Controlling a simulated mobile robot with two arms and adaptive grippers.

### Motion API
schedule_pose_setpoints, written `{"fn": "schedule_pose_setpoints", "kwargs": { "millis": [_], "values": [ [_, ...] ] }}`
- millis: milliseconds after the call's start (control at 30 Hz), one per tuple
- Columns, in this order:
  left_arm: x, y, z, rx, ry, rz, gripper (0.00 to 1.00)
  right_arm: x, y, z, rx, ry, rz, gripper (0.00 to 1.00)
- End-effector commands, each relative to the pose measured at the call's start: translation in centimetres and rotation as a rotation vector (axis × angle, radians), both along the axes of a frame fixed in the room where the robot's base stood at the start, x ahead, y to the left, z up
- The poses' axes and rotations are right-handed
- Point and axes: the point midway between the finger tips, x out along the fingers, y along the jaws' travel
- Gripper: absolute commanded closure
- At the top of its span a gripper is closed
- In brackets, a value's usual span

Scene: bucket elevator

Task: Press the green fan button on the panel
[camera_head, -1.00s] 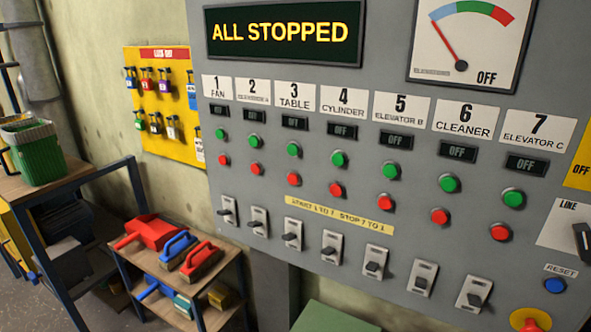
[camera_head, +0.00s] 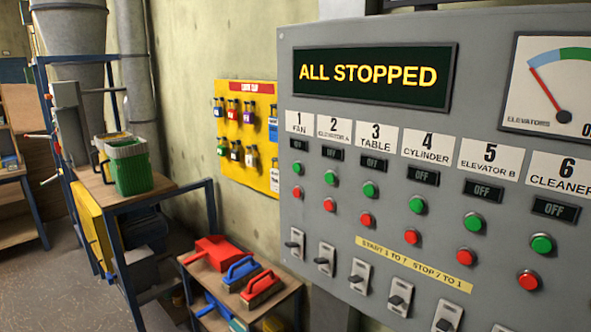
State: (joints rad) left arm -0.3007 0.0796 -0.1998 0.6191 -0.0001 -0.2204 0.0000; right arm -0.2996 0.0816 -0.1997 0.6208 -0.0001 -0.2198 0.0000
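The grey control panel (camera_head: 470,130) fills the right half of the head view. Its lit display (camera_head: 368,76) reads ALL STOPPED. The green fan button (camera_head: 297,167) is at the panel's left edge, under the label "1 FAN" (camera_head: 299,122) and a small dark OFF indicator (camera_head: 298,144). A red button (camera_head: 297,192) sits just below it, and a toggle switch (camera_head: 294,243) lower down. Nothing covers the green fan button. Neither of my grippers shows in this view.
A yellow lockout board (camera_head: 247,135) hangs on the wall left of the panel. A small wooden shelf (camera_head: 215,285) with a red scoop (camera_head: 212,250) and brushes stands below it. A green bucket (camera_head: 130,168) sits on a stand further left. Open floor lies at lower left.

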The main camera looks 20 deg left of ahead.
Motion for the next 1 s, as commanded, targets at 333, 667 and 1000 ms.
{"fn": "schedule_pose_setpoints", "kwargs": {
  "millis": [333, 667, 1000],
  "values": [
    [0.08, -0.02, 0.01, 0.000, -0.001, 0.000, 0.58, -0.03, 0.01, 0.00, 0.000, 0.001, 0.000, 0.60],
    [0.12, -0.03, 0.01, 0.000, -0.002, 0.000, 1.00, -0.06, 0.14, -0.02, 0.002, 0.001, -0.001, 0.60],
    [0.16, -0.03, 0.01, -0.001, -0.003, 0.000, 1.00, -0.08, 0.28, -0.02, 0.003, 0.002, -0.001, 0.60]
  ]
}}
